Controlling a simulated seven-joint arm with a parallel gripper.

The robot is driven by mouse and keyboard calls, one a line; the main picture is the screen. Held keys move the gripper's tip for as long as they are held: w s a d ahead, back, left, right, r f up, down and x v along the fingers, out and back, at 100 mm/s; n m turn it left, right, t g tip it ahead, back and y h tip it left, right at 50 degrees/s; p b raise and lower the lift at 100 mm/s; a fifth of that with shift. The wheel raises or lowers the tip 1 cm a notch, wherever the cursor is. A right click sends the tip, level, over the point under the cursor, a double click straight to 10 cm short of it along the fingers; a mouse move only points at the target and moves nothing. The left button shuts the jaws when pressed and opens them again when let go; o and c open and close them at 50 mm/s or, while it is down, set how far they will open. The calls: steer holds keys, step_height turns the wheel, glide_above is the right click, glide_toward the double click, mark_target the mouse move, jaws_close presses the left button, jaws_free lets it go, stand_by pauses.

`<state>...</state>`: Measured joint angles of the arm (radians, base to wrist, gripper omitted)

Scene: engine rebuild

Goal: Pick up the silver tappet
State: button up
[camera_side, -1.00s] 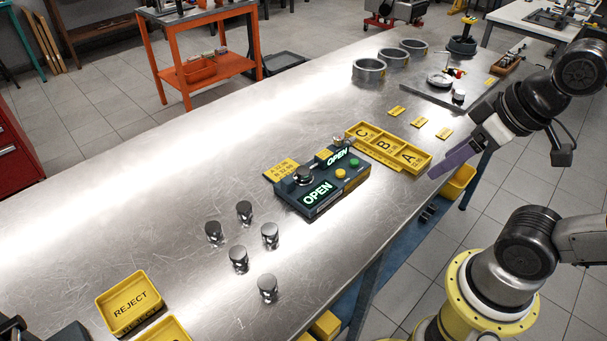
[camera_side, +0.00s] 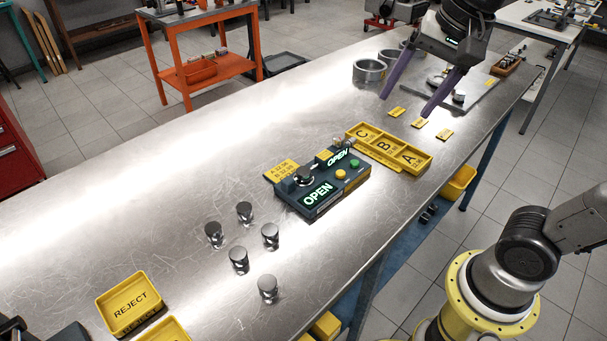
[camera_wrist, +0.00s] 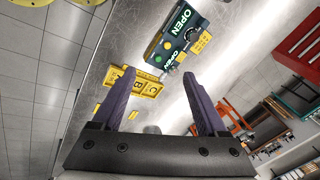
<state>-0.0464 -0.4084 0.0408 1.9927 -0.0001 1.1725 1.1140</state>
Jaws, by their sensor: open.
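Several silver tappets stand upright in a loose group on the metal bench in the side view; one of them is the front tappet (camera_side: 268,288), another the back tappet (camera_side: 244,211). Which one the task means I cannot tell. They do not show clearly in the wrist view. My gripper (camera_side: 404,104) has two purple fingers spread wide with nothing between them. It is above the far right part of the bench, well away from the tappets. The open fingers also show in the wrist view (camera_wrist: 157,98).
A dark gauge box (camera_side: 325,188) with lit OPEN signs stands mid-bench, a yellow A-B-C tray (camera_side: 418,170) beside it. A yellow REJECT tray (camera_side: 130,301) is at the front left. Metal rings (camera_side: 369,71) stand at the back. The bench's left middle is clear.

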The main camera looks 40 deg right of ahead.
steer(key=w+a+m+g, duration=0.1)
steer(key=w+a+m, duration=0.15)
steer(key=w, duration=0.45)
steer(key=m+g, duration=0.2)
steer(key=g, duration=0.1)
glide_above(304, 171)
step_height(304, 171, down, 8)
steer(key=r, duration=0.1)
steer(key=shift+n, duration=0.25)
steer(key=f, duration=0.9)
steer(key=shift+s+d, duration=0.1)
steer(key=shift+s, duration=0.1)
steer(key=shift+w+f, duration=0.15)
steer(key=shift+f, duration=1.3)
steer(key=shift+w+f, duration=0.1)
steer(key=shift+f, duration=1.3)
jaws_close()
